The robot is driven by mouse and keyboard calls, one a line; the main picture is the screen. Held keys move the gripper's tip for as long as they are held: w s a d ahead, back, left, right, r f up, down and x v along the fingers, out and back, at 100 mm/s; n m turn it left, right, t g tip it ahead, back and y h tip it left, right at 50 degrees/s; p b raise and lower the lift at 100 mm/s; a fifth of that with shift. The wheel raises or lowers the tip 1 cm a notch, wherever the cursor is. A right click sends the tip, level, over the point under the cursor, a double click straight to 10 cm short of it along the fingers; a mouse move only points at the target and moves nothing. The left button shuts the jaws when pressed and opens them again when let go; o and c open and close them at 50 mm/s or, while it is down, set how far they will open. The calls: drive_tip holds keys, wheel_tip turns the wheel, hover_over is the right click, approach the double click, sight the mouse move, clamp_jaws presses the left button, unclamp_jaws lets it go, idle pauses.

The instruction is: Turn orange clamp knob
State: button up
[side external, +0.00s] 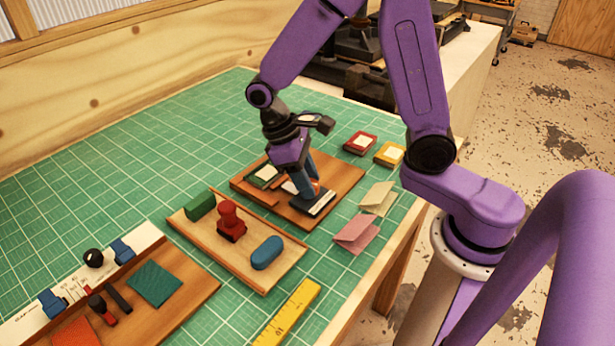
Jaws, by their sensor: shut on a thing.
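My gripper (300,184) points down over a wooden board (342,180) near the middle of the mat. It is shut on the orange clamp knob (316,186), of which only a small orange part shows. The fingers and a blue upright post (309,170) hide most of the knob, so its angle cannot be told. The blue post rises from a dark, pale-topped base (319,203) on the same board.
A green-framed block (264,175) lies on the board, left of my gripper. In front, a wooden tray (268,285) holds a red stamp (231,222) and green and blue pieces. Red (360,143) and yellow blocks and folded cards (356,234) lie to the right. The green mat is clear at back left.

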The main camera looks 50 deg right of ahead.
drive_tip(key=n+t+h, duration=0.1)
drive_tip(key=n, duration=0.3)
drive_tip(key=shift+a+n, duration=0.1)
drive_tip(key=shift+n, duration=0.2)
drive_tip(key=shift+s+n+t+h, duration=0.1)
drive_tip(key=shift+n+t+h, duration=0.5)
drive_tip(key=shift+n, duration=1.4)
drive_tip(key=o, duration=1.1)
drive_tip(key=shift+c, duration=0.2)
drive_tip(key=v, duration=1.7)
drive_tip(key=shift+s+r, duration=0.25)
drive_tip(key=shift+r, duration=0.05)
